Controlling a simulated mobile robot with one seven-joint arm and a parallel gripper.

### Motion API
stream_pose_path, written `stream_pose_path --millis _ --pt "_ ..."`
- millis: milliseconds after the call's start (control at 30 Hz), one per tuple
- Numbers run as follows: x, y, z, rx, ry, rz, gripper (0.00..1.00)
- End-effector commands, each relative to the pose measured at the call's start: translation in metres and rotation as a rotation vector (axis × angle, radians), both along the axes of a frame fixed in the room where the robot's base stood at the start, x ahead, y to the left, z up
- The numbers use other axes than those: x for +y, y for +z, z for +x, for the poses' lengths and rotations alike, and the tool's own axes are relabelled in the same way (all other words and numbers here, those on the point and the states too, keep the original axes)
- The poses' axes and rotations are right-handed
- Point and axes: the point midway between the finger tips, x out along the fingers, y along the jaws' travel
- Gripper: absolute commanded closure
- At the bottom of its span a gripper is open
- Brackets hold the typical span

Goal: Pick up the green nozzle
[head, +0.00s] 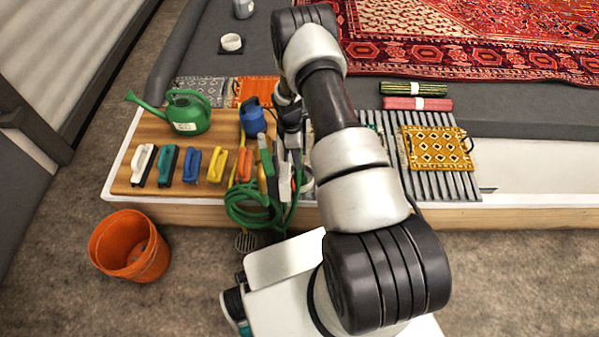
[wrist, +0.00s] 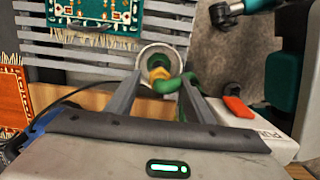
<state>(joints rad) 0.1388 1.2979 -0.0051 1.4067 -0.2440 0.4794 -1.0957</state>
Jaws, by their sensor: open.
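The green nozzle (wrist: 158,72), with a yellow band, sits inside a round white holder (wrist: 180,56) in the wrist view. A green hose (wrist: 170,84) bends away from it to the right. My gripper (wrist: 160,86) is open, one finger on each side of the nozzle and hose end. I cannot tell whether a finger touches them. In the head view, my arm hides most of the holder (head: 307,181) and I cannot make out the nozzle there. The coiled hose (head: 252,208) hangs over the bench's front edge.
A white box with an orange piece (wrist: 238,107) stands close right of the fingers. A slatted rack (head: 440,187) with small rugs lies right of the arm. Several brushes, a green watering can (head: 187,112) and a blue jug (head: 253,118) stand left. An orange bucket (head: 128,246) is on the floor.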

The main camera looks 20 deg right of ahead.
Motion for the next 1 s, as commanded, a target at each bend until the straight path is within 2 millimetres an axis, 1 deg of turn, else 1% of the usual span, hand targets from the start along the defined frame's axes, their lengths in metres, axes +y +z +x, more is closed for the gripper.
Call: stream_pose_path --millis 33,233,333,500,533,667,700,800,1000 --pt "-0.002 -0.009 -0.001 0.002 -0.001 0.000 0.52" --pt "-0.008 -0.039 -0.003 0.001 0.000 -0.001 0.52" --pt "-0.009 -0.045 -0.003 0.000 0.000 -0.001 0.52" --pt "-0.009 -0.044 -0.003 0.000 0.000 -0.001 0.52" --pt "-0.009 -0.044 -0.003 0.000 0.000 -0.001 0.54" --pt "-0.009 -0.044 -0.003 0.000 0.000 -0.001 0.76" --pt "-0.009 -0.044 -0.003 0.000 0.000 -0.001 0.83" --pt "-0.009 -0.044 -0.003 0.000 0.000 0.000 0.97" --pt "-0.009 -0.043 -0.002 -0.001 0.000 0.000 0.97"
